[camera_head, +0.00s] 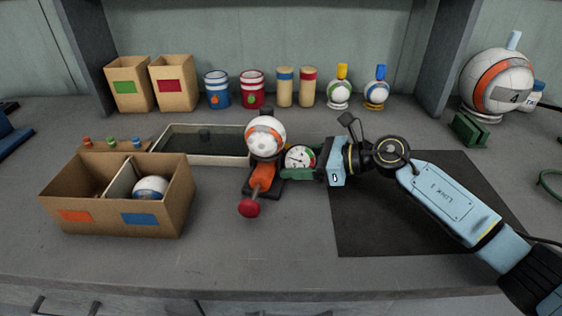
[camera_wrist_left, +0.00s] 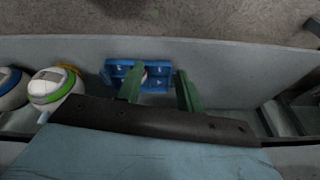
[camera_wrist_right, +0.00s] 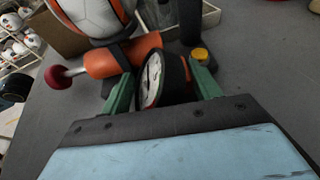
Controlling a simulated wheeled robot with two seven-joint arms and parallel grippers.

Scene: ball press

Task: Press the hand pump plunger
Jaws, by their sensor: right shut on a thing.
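The hand pump has an orange barrel (camera_head: 262,178) on a dark base, and its plunger ends in a red knob (camera_head: 249,208) that points toward the front of the counter. A white and orange ball (camera_head: 266,137) rests just behind the barrel. A round gauge (camera_head: 299,158) sits to the right of the pump. My right gripper (camera_wrist_right: 160,85) is shut on the gauge, its green fingers on either side. The red knob (camera_wrist_right: 55,77) shows at left in the right wrist view. My left gripper (camera_wrist_left: 158,88) is open, its fingers apart in front of a blue bracket (camera_wrist_left: 120,72); the head view does not show it.
A cardboard box (camera_head: 118,215) with a ball in it stands at left, beside a shallow tray (camera_head: 215,160). A black mat (camera_head: 385,225) lies under my right arm. Cans, boxes and small balls line the back. The counter in front of the knob is clear.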

